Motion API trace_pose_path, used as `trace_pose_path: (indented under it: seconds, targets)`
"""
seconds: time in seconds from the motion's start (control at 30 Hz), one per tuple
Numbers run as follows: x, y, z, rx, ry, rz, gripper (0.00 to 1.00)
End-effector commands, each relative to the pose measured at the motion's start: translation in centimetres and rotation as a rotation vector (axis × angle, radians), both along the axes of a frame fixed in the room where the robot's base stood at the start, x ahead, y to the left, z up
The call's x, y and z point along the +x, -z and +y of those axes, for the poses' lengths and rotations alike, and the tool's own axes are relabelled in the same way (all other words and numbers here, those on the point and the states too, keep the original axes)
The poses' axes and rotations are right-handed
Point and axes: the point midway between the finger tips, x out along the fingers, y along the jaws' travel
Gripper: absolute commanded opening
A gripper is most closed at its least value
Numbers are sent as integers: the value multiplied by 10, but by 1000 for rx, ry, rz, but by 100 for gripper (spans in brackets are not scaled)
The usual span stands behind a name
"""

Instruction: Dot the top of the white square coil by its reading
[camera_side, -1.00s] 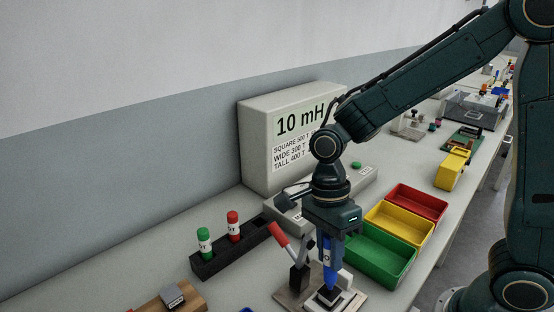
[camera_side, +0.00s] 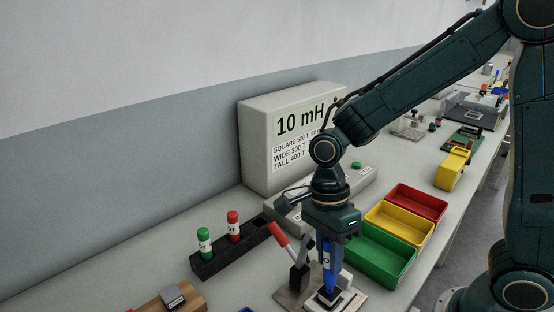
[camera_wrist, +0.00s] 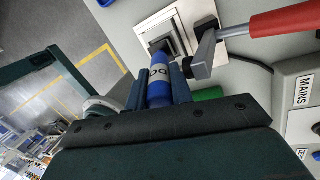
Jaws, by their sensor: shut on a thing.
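My gripper (camera_side: 329,240) is shut on a blue marker (camera_side: 327,268), which points down with its dark tip end lowest. The marker also shows in the wrist view (camera_wrist: 159,90), between the fingers. Below it is the white square coil (camera_side: 347,297) on a pale fixture plate; the wrist view shows its pale square frame (camera_wrist: 150,27) around a dark middle. The marker's tip end is at the coil's top; I cannot tell if it touches. The meter (camera_side: 262,118) reads 10 mH, with a label listing SQUARE 500 T, WIDE 300 T and TALL 400 T.
A red-handled toggle clamp (camera_side: 279,235) stands close left of the marker. A black rack (camera_side: 222,262) holds a green marker (camera_side: 204,241) and a red marker (camera_side: 234,225). Green (camera_side: 383,271), yellow (camera_side: 407,235) and red (camera_side: 437,206) bins stand at the right.

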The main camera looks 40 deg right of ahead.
Motion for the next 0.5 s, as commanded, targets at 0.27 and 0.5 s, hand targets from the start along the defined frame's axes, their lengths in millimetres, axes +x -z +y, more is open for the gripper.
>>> trace_pose_path:
  seconds: [0.27,0.5]
  targets:
    - [0,0,0,0,1,0,8]
    - [0,-4,0,0,1,-1,8]
